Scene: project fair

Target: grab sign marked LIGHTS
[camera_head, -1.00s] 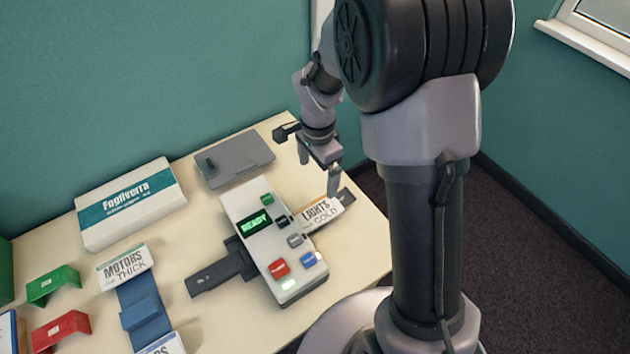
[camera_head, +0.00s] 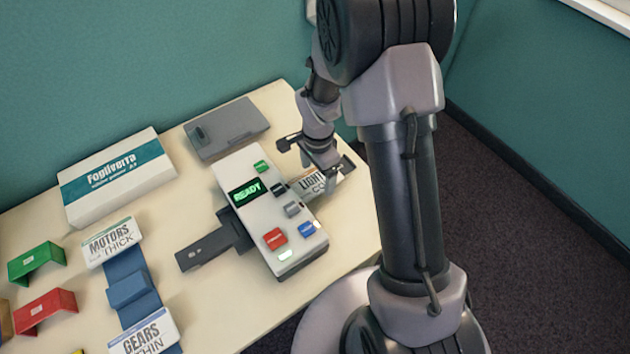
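The white device (camera_head: 262,215) with a green READY display stands close to the left of my gripper. A grey flat box (camera_head: 228,127) lies behind it. A Fogliverra box (camera_head: 118,180), a MOTORS sign (camera_head: 111,243) and a GEARS sign (camera_head: 143,334) are further left.

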